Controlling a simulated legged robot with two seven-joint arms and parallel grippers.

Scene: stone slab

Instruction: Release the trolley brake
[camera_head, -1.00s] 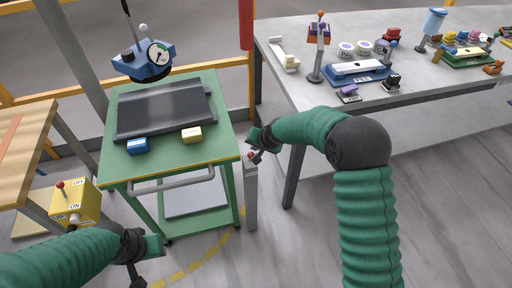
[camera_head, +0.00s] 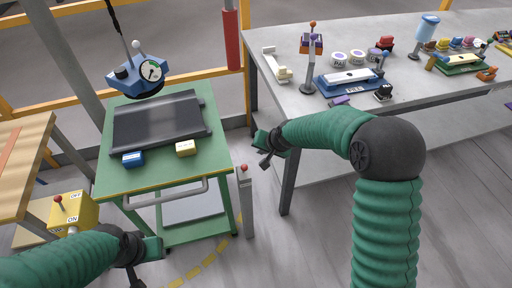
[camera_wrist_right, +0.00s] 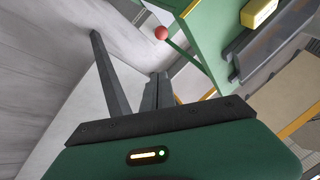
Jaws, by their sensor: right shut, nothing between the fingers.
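The green trolley (camera_head: 165,180) stands left of centre in the head view, with a bar handle on its near side. A grey post (camera_head: 245,205) stands at its right side and carries a small lever with a red knob (camera_head: 244,168). The red knob also shows at the top of the right wrist view (camera_wrist_right: 161,33), beyond the fingers. My right gripper (camera_head: 265,160) is shut and empty, a little right of the knob and apart from it. My left gripper (camera_head: 135,277) is at the bottom left, partly cut off; its finger opening is unclear.
A yellow ON/OFF box (camera_head: 73,212) is at left. A grey workbench (camera_head: 420,110) with several items stands right. Yellow rails run behind.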

